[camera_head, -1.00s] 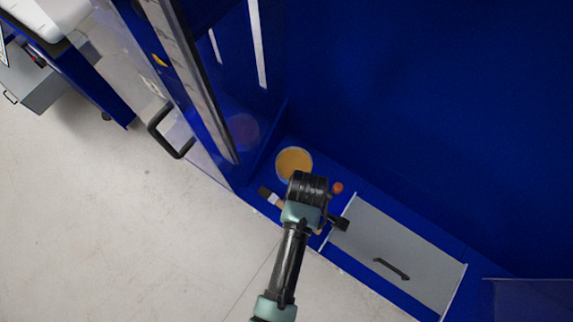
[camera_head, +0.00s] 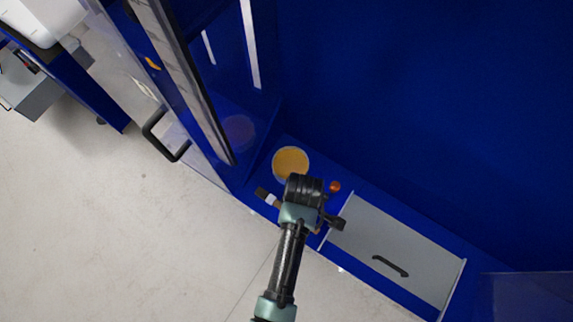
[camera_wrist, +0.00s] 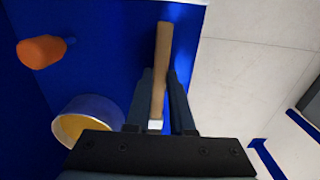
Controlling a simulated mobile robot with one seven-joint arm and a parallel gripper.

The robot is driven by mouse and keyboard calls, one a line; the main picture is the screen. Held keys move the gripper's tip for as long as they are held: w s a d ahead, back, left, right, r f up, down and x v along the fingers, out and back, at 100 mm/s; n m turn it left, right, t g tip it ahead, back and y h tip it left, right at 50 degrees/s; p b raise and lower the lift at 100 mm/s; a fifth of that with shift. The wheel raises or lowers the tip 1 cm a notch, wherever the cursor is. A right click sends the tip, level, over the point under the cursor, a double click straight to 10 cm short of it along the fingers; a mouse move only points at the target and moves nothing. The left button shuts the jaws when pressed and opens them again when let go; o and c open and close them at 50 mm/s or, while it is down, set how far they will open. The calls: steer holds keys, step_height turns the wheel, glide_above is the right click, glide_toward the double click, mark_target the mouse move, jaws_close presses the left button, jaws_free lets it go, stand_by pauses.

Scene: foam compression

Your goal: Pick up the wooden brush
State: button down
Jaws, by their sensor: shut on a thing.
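The wooden brush (camera_wrist: 162,62) shows in the wrist view with its brown handle running up between my gripper's dark fingers and a pale ferrule near the bottom. In the head view its dark bristles and pale ferrule (camera_head: 268,197) stick out to the left of my wrist. My gripper (camera_wrist: 167,80) is shut on the brush handle, one finger on each side. My wrist hides most of the handle in the head view. I cannot tell whether the brush is clear of the blue surface.
A round container with yellow-orange contents (camera_head: 291,164) stands just behind my wrist, and also shows in the wrist view (camera_wrist: 98,106). An orange-red object (camera_head: 335,186) lies beside it. A grey panel with a black handle (camera_head: 405,245) is at right. Blue walls rise behind.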

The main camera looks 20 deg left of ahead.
step_height(320, 180, up, 10)
stand_by(0.6)
stand_by(0.4)
